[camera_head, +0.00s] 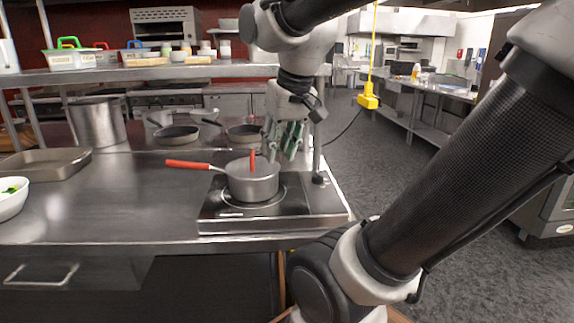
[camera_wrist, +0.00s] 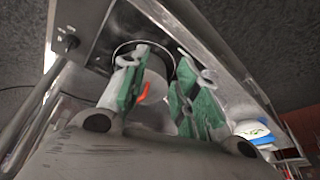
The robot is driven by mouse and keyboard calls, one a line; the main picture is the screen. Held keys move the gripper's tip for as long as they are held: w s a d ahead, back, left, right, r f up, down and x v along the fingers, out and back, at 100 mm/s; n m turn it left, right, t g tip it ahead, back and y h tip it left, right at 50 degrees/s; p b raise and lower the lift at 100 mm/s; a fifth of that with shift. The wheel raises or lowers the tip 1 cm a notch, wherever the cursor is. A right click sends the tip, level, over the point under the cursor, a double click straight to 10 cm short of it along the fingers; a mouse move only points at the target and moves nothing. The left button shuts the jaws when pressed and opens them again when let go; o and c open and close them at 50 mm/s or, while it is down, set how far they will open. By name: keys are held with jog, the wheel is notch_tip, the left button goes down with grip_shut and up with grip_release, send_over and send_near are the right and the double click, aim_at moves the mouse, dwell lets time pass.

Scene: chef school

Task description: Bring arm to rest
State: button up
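My gripper (camera_head: 281,145) hangs at the end of my arm, just above and behind the right side of a grey saucepan (camera_head: 255,185) in the head view. In the wrist view my gripper (camera_wrist: 163,75) shows two green-padded fingers spread apart with nothing between the pads. The saucepan has a lid with a red knob (camera_head: 252,158) and a long red handle (camera_head: 187,164) pointing left. It sits on a portable cooktop (camera_head: 222,219). In the wrist view a bit of red shows behind the fingers, and the pan is mostly hidden.
Two frying pans (camera_head: 176,134) and a tall pot (camera_head: 97,122) stand behind on the steel counter (camera_head: 120,210). A baking tray (camera_head: 45,164) and white bowl (camera_head: 12,197) are at left. A shelf (camera_head: 150,72) runs above. A yellow pendant (camera_head: 369,97) hangs to the right over open floor.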

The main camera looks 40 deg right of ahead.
jog(key=s+f+n, duration=0.2)
jog(key=s+f, duration=0.2)
jog(key=s, duration=0.1)
jog(key=shift+a, duration=0.4)
jog(key=shift+o, duration=0.2)
jog(key=shift+s, duration=0.1)
dwell(1.5)
